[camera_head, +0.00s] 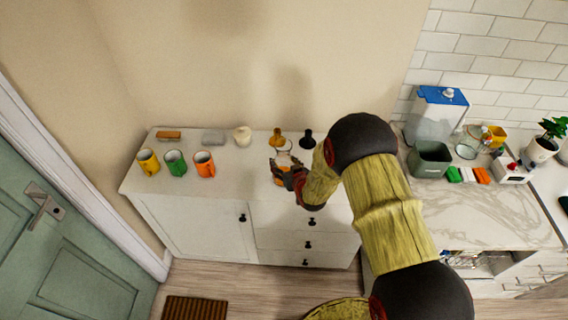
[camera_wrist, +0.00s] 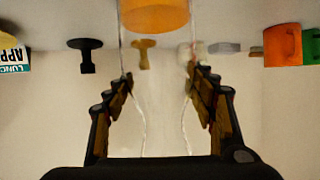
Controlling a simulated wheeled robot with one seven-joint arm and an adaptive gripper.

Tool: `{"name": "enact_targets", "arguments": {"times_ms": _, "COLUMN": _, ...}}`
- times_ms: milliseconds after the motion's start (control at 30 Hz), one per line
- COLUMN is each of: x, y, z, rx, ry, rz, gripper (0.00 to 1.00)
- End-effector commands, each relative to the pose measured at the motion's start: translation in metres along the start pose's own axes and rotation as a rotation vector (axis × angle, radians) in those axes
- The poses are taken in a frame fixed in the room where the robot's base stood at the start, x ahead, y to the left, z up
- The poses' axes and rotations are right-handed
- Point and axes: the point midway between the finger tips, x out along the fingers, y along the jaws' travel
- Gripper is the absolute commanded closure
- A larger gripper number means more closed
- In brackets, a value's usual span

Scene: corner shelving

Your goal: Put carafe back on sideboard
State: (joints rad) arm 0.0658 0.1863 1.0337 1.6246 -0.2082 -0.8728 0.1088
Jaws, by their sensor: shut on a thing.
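The carafe (camera_head: 283,158) is clear glass with orange contents low in it. My gripper (camera_head: 287,172) is shut on it over the front part of the white sideboard (camera_head: 233,186). In the wrist view, which looks upside down, the clear carafe wall (camera_wrist: 160,110) runs between the two fingers of my gripper (camera_wrist: 160,82), with the orange part at the top edge. The carafe looks about upright. I cannot tell whether its base touches the sideboard top. My arm hides the sideboard's right end in the head view.
Yellow, green and orange mugs (camera_head: 204,164) stand left on the sideboard. Behind are a brown block (camera_head: 168,135), grey block (camera_head: 213,137), cream vase (camera_head: 242,136), gold piece (camera_head: 277,138) and black piece (camera_head: 307,139). A lettered item (camera_wrist: 14,58) shows in the wrist view. A marble counter (camera_head: 480,212) stands right.

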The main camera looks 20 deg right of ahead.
Motion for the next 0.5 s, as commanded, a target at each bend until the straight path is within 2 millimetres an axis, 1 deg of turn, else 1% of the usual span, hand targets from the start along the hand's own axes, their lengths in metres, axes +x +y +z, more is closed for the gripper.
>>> {"name": "enact_targets", "arguments": {"times_ms": 33, "x": 0.0006, "y": 0.0001, "z": -0.0021, "rx": 0.000, "ry": 0.005, "rz": 0.000, "gripper": 1.00}}
{"name": "enact_targets", "arguments": {"times_ms": 133, "x": 0.0018, "y": 0.0002, "z": 0.0006, "rx": -0.001, "ry": 0.005, "rz": 0.000, "gripper": 1.00}}
{"name": "enact_targets", "arguments": {"times_ms": 167, "x": 0.0009, "y": 0.0001, "z": 0.0025, "rx": 0.000, "ry": 0.000, "rz": 0.000, "gripper": 0.43}}
{"name": "enact_targets", "arguments": {"times_ms": 433, "x": 0.0007, "y": 0.0000, "z": 0.0018, "rx": 0.000, "ry": 0.000, "rz": 0.000, "gripper": 0.27}}
{"name": "enact_targets", "arguments": {"times_ms": 500, "x": 0.0007, "y": 0.0000, "z": 0.0018, "rx": 0.000, "ry": 0.000, "rz": 0.000, "gripper": 0.26}}
